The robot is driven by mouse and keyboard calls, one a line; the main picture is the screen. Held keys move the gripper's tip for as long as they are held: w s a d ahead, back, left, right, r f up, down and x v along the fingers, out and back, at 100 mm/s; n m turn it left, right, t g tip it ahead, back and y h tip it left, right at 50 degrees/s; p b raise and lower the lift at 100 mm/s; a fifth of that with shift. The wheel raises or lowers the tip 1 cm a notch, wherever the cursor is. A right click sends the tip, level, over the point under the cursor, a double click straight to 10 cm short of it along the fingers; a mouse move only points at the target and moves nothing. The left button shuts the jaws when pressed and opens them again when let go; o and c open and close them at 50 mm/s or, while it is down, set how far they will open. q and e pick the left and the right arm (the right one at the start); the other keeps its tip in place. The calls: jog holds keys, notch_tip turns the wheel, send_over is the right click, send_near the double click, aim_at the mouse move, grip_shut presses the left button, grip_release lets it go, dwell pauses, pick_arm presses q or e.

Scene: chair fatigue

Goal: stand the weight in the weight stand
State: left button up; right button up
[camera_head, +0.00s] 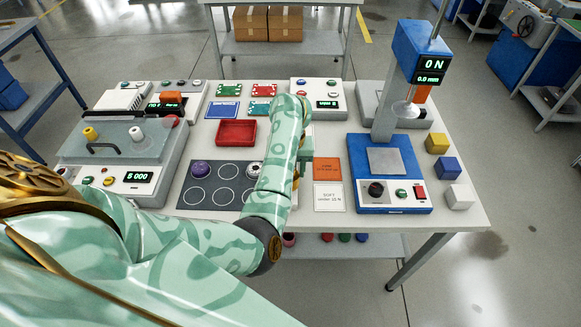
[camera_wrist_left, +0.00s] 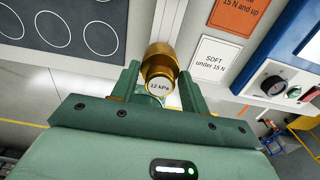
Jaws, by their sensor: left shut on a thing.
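In the left wrist view my left gripper (camera_wrist_left: 160,76) is shut on a brass cylinder weight (camera_wrist_left: 160,55), whose pale end face reads "12 kPa". The weight shows between the ring-marked mat and the white SOFT card. In the head view my left forearm (camera_head: 280,150) reaches over the table and hides the weight and most of the gripper. I cannot tell which thing is the weight stand. My right gripper is not in view.
An orange card (camera_head: 327,170) and a white SOFT card (camera_head: 328,197) lie beside the blue test machine (camera_head: 390,165). Yellow, blue and white cubes (camera_head: 448,168) stand at right. A red tray (camera_head: 237,120) lies behind the mat.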

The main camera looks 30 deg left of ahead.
pick_arm(q)
jog(key=shift+f+b, duration=0.8)
jog(key=shift+f, duration=0.25)
jog(key=o, duration=1)
notch_tip(320, 180, up, 16)
jog(key=p, duration=0.7)
jog(key=shift+r, duration=0.15)
jog(key=shift+s, duration=0.1)
